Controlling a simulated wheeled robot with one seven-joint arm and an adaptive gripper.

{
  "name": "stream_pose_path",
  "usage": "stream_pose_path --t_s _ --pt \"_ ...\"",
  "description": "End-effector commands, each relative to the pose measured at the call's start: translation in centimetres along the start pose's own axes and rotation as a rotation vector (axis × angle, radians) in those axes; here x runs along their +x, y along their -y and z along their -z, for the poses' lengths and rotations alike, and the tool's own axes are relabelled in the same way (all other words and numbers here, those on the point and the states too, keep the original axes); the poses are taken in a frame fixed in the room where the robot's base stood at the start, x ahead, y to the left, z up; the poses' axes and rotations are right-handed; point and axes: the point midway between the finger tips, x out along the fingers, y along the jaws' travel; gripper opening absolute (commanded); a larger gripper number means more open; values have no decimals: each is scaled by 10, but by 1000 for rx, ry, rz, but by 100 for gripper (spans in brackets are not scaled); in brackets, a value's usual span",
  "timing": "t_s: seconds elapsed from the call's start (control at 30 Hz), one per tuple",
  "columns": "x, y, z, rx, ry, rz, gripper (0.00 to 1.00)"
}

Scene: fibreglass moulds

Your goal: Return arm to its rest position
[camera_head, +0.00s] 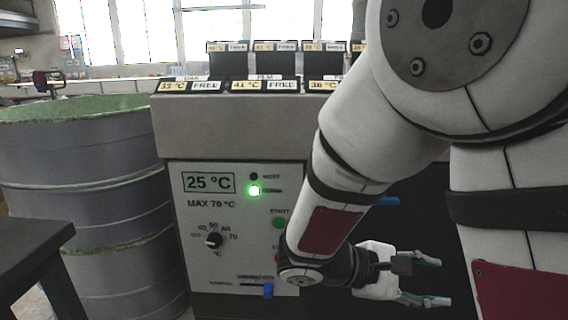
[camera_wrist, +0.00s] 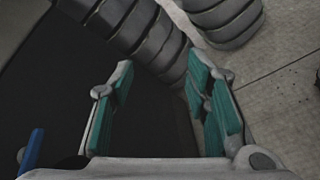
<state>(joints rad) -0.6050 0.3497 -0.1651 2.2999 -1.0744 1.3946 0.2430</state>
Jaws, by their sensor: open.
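My gripper (camera_head: 440,281) is in the lower right of the head view, at the end of my white arm with dark red panels. Its two fingers point right and stand apart, with nothing between them. In the wrist view the gripper (camera_wrist: 162,105) shows two teal-padded fingers spread wide and empty. The arm is bent down in front of a grey machine (camera_head: 235,130) and hides part of its right side.
The machine's panel (camera_head: 215,250) has a 25 °C label, a lit green lamp (camera_head: 254,190), a dial (camera_head: 214,240) and a blue switch (camera_head: 268,291). Grey drums (camera_head: 90,190) stand at left. A dark table (camera_head: 35,245) edges in at lower left. The wrist view shows pale floor (camera_wrist: 285,70).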

Motion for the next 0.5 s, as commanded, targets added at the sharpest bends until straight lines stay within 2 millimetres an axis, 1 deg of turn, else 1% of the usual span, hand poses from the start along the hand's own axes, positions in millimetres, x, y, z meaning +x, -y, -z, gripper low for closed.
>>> stream_pose_path --t_s 0.03,0.2,0.3,0.37,0.5 --pt "5 6 -19 48 -5 75 43" --pt "10 36 -70 188 -28 321 43" --pt "8 56 -96 272 -51 459 43" --pt "5 68 -109 322 -71 538 43" --pt "-8 97 -135 441 -124 716 43"
